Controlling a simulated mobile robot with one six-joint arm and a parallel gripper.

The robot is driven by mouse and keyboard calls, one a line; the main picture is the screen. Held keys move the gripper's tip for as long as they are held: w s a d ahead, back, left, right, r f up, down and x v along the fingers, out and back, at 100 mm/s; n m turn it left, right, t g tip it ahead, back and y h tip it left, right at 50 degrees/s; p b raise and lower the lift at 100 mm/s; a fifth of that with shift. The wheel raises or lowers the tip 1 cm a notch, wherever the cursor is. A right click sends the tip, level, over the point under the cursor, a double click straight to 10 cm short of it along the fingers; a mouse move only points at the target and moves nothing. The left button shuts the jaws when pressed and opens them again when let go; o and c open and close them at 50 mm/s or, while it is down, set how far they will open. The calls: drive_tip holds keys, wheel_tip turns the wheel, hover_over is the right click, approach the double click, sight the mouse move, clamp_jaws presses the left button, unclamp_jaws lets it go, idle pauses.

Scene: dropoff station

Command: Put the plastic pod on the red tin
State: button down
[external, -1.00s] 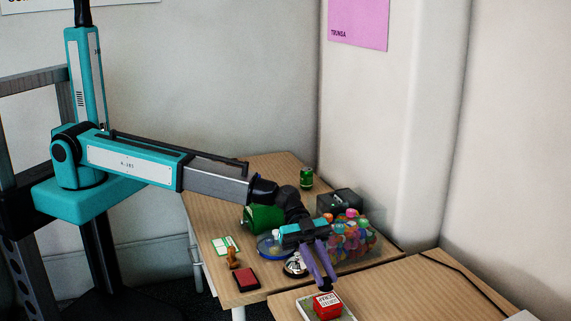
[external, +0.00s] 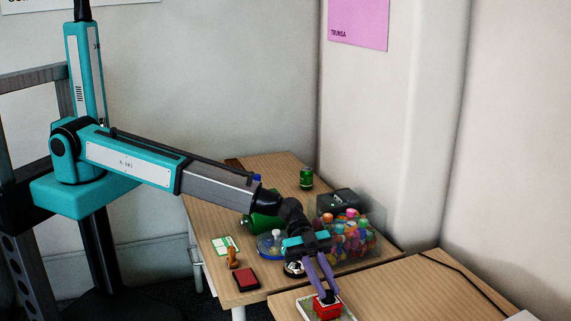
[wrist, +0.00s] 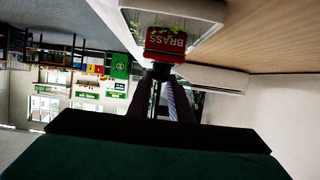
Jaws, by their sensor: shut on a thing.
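My gripper (external: 326,292), with purple fingers, points down at the front right and is shut on a small dark piece, which I take to be the plastic pod (wrist: 161,72). The pod is at the fingertips, directly over the red tin (external: 325,313), and looks to be at or touching its top; a small gap cannot be ruled out. The tin also shows in the wrist view (wrist: 166,41), with the word BRASS on its side. The fingers hide part of the pod and of the tin's top.
The rear table holds a clear box of colourful pieces (external: 352,240), a red pad (external: 246,279), a green can (external: 306,178) and a black box (external: 340,202).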

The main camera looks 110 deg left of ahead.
drive_tip(key=c, duration=1.6)
unclamp_jaws()
drive_tip(key=shift+s, duration=0.1)
drive_tip(key=b+v, duration=0.3)
drive_tip(key=v, duration=0.9)
